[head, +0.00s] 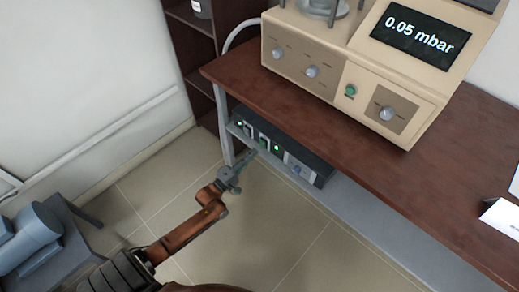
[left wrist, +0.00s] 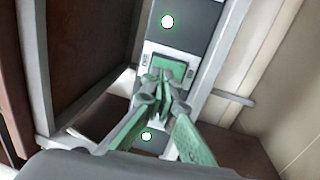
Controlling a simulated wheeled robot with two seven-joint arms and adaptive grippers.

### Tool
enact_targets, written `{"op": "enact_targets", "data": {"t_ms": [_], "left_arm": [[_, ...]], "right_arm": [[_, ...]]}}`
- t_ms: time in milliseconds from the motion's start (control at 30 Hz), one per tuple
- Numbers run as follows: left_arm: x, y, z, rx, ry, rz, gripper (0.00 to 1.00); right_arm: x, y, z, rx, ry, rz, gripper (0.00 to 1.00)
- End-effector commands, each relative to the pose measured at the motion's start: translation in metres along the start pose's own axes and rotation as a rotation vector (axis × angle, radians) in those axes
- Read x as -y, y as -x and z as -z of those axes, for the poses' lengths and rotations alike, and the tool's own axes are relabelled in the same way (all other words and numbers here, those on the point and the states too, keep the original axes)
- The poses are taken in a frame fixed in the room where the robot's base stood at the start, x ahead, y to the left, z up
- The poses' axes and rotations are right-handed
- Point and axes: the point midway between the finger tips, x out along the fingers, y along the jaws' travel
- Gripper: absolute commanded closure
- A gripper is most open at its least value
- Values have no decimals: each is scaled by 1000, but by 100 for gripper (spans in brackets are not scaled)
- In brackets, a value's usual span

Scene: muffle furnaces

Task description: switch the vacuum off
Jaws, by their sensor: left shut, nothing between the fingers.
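A dark control box (head: 285,147) sits on the shelf under the wooden bench, with green lights and switches on its front. A green rocker switch (left wrist: 172,70) in a light frame shows in the left wrist view, between two lit green lamps. My left gripper (head: 250,158) is shut and empty in front of the box. In the left wrist view its fingertips (left wrist: 163,97) overlap the lower part of the green switch; I cannot tell whether they touch it. The beige vacuum unit (head: 343,70) on the bench has a display (head: 420,35) reading 0.05 mbar. My right gripper is not in view.
The wooden bench top (head: 235,72) overhangs the box, and a pale bench leg (head: 224,125) stands just left of it. A dark shelf unit (head: 192,45) is behind. A grey object (head: 30,240) stands at lower left. The tiled floor between is clear.

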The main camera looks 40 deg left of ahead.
Motion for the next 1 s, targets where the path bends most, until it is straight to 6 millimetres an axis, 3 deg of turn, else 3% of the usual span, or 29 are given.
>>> {"op": "enact_targets", "data": {"t_ms": [200,433,867,1000], "left_arm": [[2,-23,0,0,-1,1,100],[1,-33,0,0,0,2,100],[-1,-33,2,-3,-1,4,100],[-6,-29,10,-14,-3,17,100]], "right_arm": [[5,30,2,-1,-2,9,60],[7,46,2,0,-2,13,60],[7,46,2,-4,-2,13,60],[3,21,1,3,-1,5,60]]}}
